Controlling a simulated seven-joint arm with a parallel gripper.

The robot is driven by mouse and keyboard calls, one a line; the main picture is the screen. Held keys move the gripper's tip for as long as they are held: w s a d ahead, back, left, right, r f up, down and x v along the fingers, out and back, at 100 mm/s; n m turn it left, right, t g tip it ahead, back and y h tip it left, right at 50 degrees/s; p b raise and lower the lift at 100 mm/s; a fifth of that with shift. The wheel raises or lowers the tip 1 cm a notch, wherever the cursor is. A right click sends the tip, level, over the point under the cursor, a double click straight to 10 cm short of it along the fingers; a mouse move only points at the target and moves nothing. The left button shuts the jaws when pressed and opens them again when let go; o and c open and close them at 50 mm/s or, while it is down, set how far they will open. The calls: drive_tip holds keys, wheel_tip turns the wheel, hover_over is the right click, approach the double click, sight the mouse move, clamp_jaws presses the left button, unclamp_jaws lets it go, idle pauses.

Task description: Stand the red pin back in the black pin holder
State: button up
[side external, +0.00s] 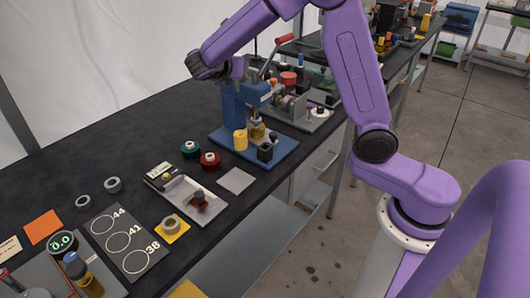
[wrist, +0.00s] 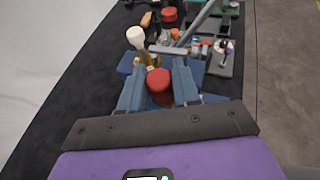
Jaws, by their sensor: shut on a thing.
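In the wrist view, my gripper (wrist: 160,72) has its two blue fingers shut on a red cylinder, which I take as the red pin (wrist: 159,84). Its round top faces the camera, and its lower end is hidden. In the side view, my wrist is above the bench at the back, behind the blue press, and the fingertips and held pin cannot be made out. A small black block, likely the black pin holder (side external: 265,152), stands on the front right of the press's blue base. I cannot pick it out in the wrist view.
The blue press (side external: 232,108) has a red-tipped lever. A yellow cylinder (side external: 240,141) stands on its base. A crowded fixture is behind; the bench's back left is clear.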

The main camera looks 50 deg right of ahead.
drive_tip(key=s+f+m+g, duration=0.5)
drive_tip(key=s+f+g, duration=0.1)
drive_tip(key=s, duration=0.3)
drive_tip(key=shift+s+f+m+g+h, duration=0.3)
drive_tip(key=shift+f+m+h, duration=0.1)
drive_tip(key=shift+f, duration=0.2)
drive_tip(key=shift+f, duration=0.1)
hover_over(265, 153)
drive_tip(key=w+d, duration=0.1)
drive_tip(key=d, duration=0.1)
drive_tip(key=shift+w+a+f, duration=0.1)
drive_tip(key=shift+f, duration=1.3)
drive_tip(key=shift+w+a+f, duration=0.1)
drive_tip(key=shift+f, duration=1.3)
drive_tip(key=shift+f, duration=2.65)
drive_tip(key=o, duration=1.1)
